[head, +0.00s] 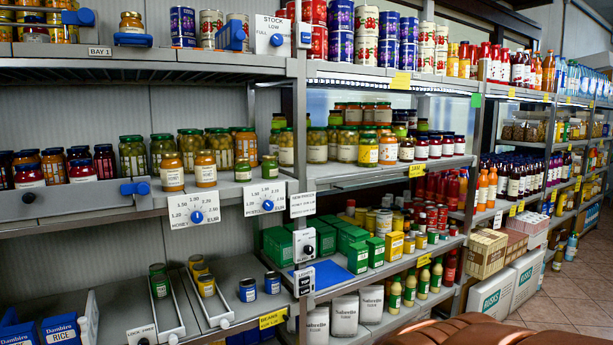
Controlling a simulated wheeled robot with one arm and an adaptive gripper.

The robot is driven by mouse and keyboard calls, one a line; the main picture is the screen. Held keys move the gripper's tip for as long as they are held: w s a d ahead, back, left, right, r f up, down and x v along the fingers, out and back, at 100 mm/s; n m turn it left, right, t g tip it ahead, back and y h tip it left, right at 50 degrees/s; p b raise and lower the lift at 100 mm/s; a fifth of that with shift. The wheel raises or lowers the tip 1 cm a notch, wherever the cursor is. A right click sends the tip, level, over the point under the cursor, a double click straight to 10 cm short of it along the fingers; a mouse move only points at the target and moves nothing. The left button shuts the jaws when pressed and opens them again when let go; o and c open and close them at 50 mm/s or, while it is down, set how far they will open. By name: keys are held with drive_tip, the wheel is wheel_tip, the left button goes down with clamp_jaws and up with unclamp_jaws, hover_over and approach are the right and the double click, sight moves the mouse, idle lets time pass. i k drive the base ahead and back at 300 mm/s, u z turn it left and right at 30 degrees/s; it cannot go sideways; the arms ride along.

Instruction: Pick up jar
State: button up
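Many jars stand on the shelves in the head view, and I cannot tell which one the task means. Two orange jars (172,172) (205,168) stand at the front of the middle shelf. Small green jars (243,168) (270,167) stand to their right. A single amber jar (131,22) stands on the top shelf. On the lower shelf, a green-lidded jar (159,281) and yellow jars (205,284) sit in narrow metal trays. Two dark blue jars (247,290) (272,282) stand beside them. My gripper is not in view.
Price dials (197,217) and blue clamps (135,189) project from the shelf edges. A metal upright (300,130) divides the bays. A blue mat (315,276) lies on the lower shelf. A brown rounded shape (480,332) fills the bottom right. Tiled floor (575,295) shows at right.

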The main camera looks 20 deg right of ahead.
sight(243, 167)
drive_tip(key=u, duration=0.9)
drive_tip(key=i, duration=0.95)
drive_tip(key=u, duration=0.25)
